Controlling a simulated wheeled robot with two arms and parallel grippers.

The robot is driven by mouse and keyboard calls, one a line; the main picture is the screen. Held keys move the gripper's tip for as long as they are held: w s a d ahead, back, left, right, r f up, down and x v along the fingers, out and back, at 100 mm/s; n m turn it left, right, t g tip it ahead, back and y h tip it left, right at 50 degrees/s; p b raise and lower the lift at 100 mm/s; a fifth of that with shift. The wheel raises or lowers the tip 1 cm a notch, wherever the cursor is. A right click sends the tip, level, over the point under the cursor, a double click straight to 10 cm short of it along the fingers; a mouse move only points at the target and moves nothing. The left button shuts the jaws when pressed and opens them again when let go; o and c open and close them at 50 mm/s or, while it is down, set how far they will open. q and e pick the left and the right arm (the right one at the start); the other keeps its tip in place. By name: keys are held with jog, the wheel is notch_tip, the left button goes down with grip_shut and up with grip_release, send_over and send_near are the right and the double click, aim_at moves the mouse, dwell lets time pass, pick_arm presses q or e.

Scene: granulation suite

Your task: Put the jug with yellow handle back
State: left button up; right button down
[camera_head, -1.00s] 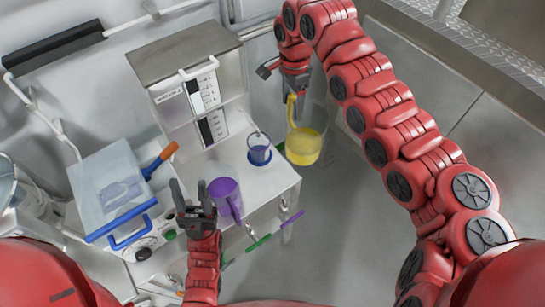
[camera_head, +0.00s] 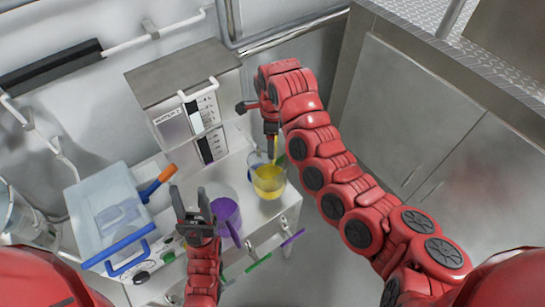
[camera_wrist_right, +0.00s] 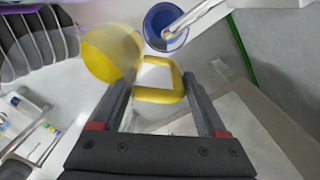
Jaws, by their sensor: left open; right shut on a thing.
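The clear jug with a yellow handle, holding yellow contents, (camera_head: 268,184) is over the right end of the white worktop (camera_head: 262,217). I cannot tell whether its base touches. My right gripper (camera_head: 271,132) is above it, shut on its yellow handle. In the right wrist view the jug (camera_wrist_right: 108,55) is at upper left, with its handle (camera_wrist_right: 160,97) between the fingers (camera_wrist_right: 163,85). A blue jug (camera_head: 254,160) is just behind it, partly hidden; it also shows in the right wrist view (camera_wrist_right: 164,22). My left gripper (camera_head: 191,200) is open and empty beside a purple jug (camera_head: 227,210).
A grey-topped cabinet with panels (camera_head: 183,85) stands at the back of the worktop. A clear bin with a blue handle (camera_head: 108,215) is at left, with an orange-tipped blue tool (camera_head: 157,183). Coloured handles (camera_head: 258,262) stick out in front. Open floor lies to the right.

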aim_at(271, 165)
jog(key=shift+s+f, duration=0.1)
jog(key=shift+f, duration=0.85)
jog(key=shift+f+p, duration=0.25)
jog(key=shift+p, duration=0.05)
jog(key=shift+f+p, duration=0.85)
jog(key=shift+f, duration=1.45)
jog(key=shift+f, duration=0.15)
grip_release()
